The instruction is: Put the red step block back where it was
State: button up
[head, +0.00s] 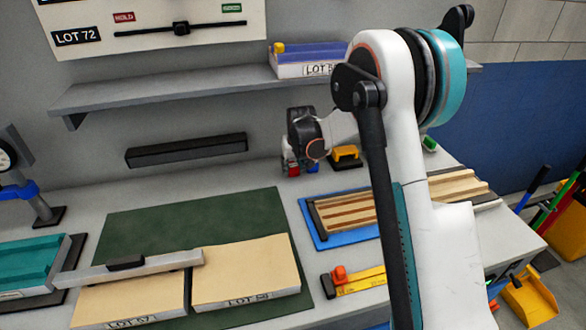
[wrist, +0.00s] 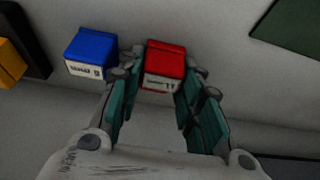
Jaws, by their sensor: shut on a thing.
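The red step block (wrist: 165,58) is a small red cube with a white label, shown in the wrist view between the tips of my gripper (wrist: 162,82). My gripper is shut on it, with a teal-padded finger on each side. In the head view my gripper (head: 300,166) is at the back of the bench, and the red block is mostly hidden by it. A blue block (wrist: 91,54) with a white label stands just left of the red one in the wrist view. I cannot tell whether the red block touches the bench.
A yellow and black item (head: 345,157) lies right of my gripper. A dark bar (head: 187,151) is on the wall to the left. A blue tray (head: 318,236) with wooden strips and a green mat (head: 130,233) with tan panels (head: 245,272) lie in front. A shelf (head: 160,96) runs above.

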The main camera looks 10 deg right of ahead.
jog(key=shift+r, duration=0.1)
jog(key=o, duration=0.8)
jog(key=shift+c, duration=0.2)
